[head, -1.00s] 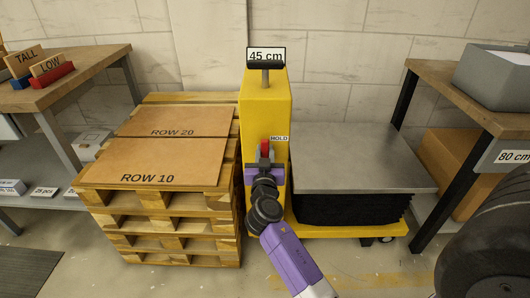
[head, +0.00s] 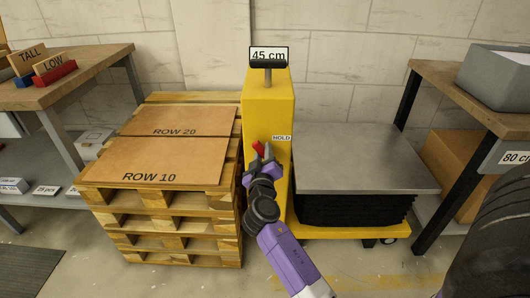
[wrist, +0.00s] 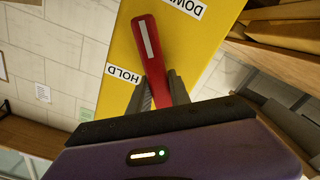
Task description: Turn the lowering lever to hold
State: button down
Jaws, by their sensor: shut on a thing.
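The red lowering lever (head: 258,148) is on the front of the yellow lift column (head: 268,105). In the head view its top leans left, away from the HOLD label (head: 281,138) at its right. My gripper (head: 263,158) is at the lever with its fingers around it. In the wrist view the lever (wrist: 149,48) has a pale stripe and rises from between my dark fingers (wrist: 162,92), which are shut on its near part. There the HOLD label (wrist: 123,75) is left of the lever and a partly cut-off DOWN label (wrist: 184,6) is at the top right.
A pallet stack with boards marked ROW 10 (head: 150,160) stands close on the left. The lift's grey platform (head: 365,158) is on the right, then a bench (head: 470,105). A 45 cm sign (head: 268,54) tops the column. A dark tyre-like shape (head: 495,245) fills the lower right.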

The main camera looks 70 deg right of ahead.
jog(key=n, duration=0.4)
jog(key=n+p, duration=0.1)
jog(key=shift+w+a+f+n, duration=0.15)
jog(key=shift+w+f+n, duration=0.15)
jog(key=shift+n, duration=0.1)
jog(key=n, duration=0.2)
jog(key=f+n+p, duration=0.1)
jog(key=n, duration=0.1)
jog(key=shift+w+n, duration=0.1)
jog(key=shift+n, duration=0.5)
jog(key=c, duration=1.2)
grip_release()
jog(key=v, duration=0.8)
jog(key=shift+p, duration=0.4)
